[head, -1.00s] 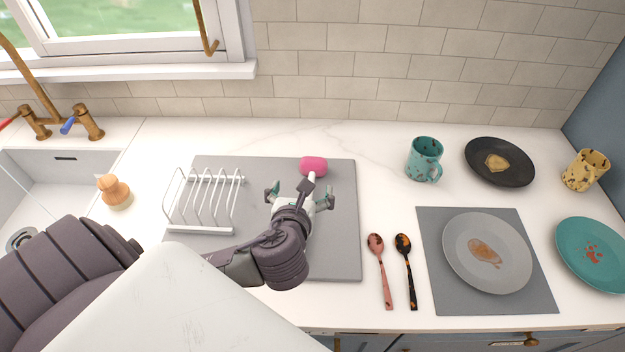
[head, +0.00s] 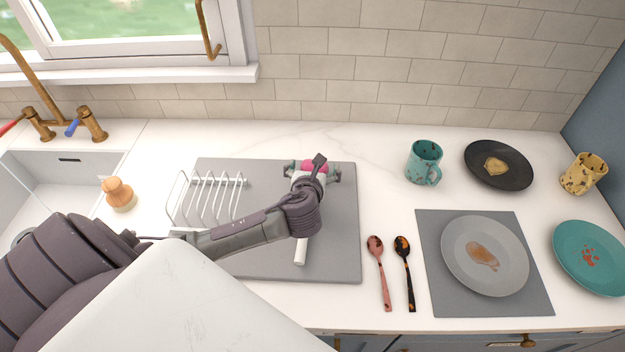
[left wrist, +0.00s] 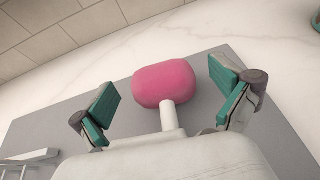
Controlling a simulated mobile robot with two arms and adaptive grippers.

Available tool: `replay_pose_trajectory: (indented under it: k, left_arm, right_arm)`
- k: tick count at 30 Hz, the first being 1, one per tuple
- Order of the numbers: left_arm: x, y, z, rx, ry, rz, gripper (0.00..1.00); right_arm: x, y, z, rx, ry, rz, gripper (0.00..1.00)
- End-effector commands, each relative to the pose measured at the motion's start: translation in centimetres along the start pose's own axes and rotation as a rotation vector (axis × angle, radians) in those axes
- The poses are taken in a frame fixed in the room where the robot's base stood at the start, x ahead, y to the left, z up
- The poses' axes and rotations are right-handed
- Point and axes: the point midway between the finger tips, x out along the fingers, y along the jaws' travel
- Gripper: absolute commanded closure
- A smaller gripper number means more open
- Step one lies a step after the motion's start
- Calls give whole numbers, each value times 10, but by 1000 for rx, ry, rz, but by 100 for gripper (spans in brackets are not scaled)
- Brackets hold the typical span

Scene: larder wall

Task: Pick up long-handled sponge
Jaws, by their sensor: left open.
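The long-handled sponge has a pink head (head: 315,166) and a white handle (head: 301,250), and lies on the grey mat (head: 340,262) with its head toward the wall. My left gripper (head: 312,172) is over the head end, and my wrist hides the middle of the handle. In the left wrist view the pink head (left wrist: 166,84) sits between the two green-padded fingers (left wrist: 163,103), with gaps on both sides. The fingers are spread and hold nothing. My right gripper is not in view.
A white dish rack (head: 208,200) stands on the mat left of my gripper. Two spoons (head: 379,270) lie to the right, beside a place mat with a dirty plate (head: 485,255). A teal mug (head: 424,162) and a black plate (head: 499,164) are at the back right.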

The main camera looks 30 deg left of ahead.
Motion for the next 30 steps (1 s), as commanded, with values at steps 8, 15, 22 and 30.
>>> replay_pose_trajectory:
  k: [8, 15, 22, 30]
  left_arm:
    - [2, 0, -1, 0, 1, -1, 3]
    - [2, 0, -1, 0, 1, -1, 43]
    - [2, 0, -1, 1, 1, -1, 61]
    - [-1, 0, 8, 0, -2, -1, 61]
  right_arm:
    - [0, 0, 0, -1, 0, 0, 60]
    - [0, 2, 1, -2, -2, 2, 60]
    - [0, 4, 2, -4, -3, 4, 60]
    - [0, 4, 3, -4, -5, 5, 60]
